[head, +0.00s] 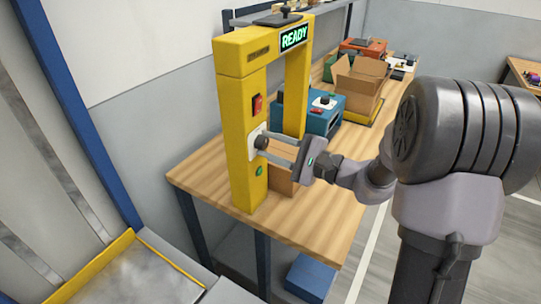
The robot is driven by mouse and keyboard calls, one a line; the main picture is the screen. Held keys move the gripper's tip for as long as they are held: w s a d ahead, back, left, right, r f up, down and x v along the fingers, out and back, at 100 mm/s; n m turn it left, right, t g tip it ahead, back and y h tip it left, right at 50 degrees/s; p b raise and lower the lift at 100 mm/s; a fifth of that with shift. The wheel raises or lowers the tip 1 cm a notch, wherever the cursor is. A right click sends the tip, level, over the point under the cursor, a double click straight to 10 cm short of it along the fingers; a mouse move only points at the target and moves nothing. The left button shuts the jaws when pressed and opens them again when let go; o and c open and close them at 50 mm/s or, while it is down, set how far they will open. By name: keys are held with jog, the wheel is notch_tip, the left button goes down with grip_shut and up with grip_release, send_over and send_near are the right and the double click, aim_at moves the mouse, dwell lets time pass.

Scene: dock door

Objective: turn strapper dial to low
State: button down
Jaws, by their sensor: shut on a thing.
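The yellow strapper (238,95) stands as an arch on the near end of the wooden bench, with a lit "READY" display on its top beam. Its dark dial (261,142) sits on a white plate on the strapper's post. My gripper (268,146) reaches in from the right and is shut on the dial. The fingers partly cover the dial, so I cannot tell its pointer or setting. A red switch (257,104) is above the dial and a green button (259,171) is below it.
A cardboard box (281,180) is partly hidden behind my gripper. A teal machine (322,113) and an open carton (358,85) stand farther back on the wooden bench (325,222). A blue post (85,115) and a yellow-edged metal plate (150,275) are at left.

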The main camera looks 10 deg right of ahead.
jog(key=shift+n+b, duration=0.3)
jog(key=shift+b, duration=0.05)
dwell(0.3)
jog(key=c, duration=1)
grip_release()
jog(key=p+v, duration=0.2)
jog(key=v, duration=1.5)
jog(key=shift+s, duration=0.2)
jog(key=shift+d+r, duration=0.1)
jog(key=shift+d, duration=0.05)
